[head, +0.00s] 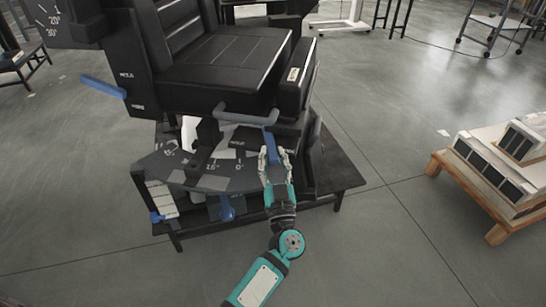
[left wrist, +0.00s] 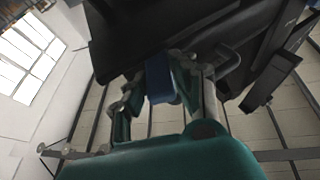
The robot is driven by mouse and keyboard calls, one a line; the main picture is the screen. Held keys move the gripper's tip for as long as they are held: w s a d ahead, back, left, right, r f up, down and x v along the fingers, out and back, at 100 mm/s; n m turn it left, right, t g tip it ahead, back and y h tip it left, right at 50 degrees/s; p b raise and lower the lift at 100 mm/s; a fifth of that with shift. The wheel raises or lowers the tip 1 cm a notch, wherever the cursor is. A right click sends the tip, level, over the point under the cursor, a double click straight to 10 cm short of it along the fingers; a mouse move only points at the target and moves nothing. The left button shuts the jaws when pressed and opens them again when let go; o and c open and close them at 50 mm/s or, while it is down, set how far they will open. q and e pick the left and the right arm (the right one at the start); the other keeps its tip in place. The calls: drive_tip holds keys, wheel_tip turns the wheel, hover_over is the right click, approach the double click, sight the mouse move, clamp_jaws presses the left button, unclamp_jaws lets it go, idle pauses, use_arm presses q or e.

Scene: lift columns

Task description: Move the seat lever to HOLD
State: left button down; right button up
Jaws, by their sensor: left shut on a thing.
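The black seat (head: 215,60) stands on a dark stand. A blue lever (head: 270,141) sticks out below the seat's front edge, near a grey handle bar (head: 247,117). My left gripper (head: 273,158) is shut on this lever from the front. In the left wrist view the lever's blue end (left wrist: 158,82) sits between the two fingers (left wrist: 160,95). Another blue lever (head: 103,86) is on the seat's left side, with small white labels beside it. A small label is also left of the held lever; I cannot read it surely. My right gripper does not show.
A wooden pallet (head: 490,195) with white boxes is at the right. The floor between is clear.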

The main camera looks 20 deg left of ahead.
use_arm(q)
drive_tip(key=shift+r, duration=0.1)
drive_tip(key=a+m+h+p, duration=0.1)
drive_tip(key=h, duration=0.2)
drive_tip(key=a+m+t+h+p, duration=0.1)
drive_tip(key=m+h, duration=0.1)
drive_tip(key=s+a+m+t+h+p, duration=0.1)
drive_tip(key=a+h+p, duration=0.1)
drive_tip(key=h, duration=0.1)
drive_tip(key=shift+h, duration=0.3)
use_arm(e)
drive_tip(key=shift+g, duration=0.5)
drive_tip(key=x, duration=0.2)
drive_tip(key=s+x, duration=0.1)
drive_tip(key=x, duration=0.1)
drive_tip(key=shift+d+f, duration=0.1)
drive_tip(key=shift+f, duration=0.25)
use_arm(q)
drive_tip(key=c, duration=1.1)
unclamp_jaws()
drive_tip(key=shift+s, duration=0.1)
drive_tip(key=v, duration=1.2)
drive_tip(key=shift+f, duration=0.25)
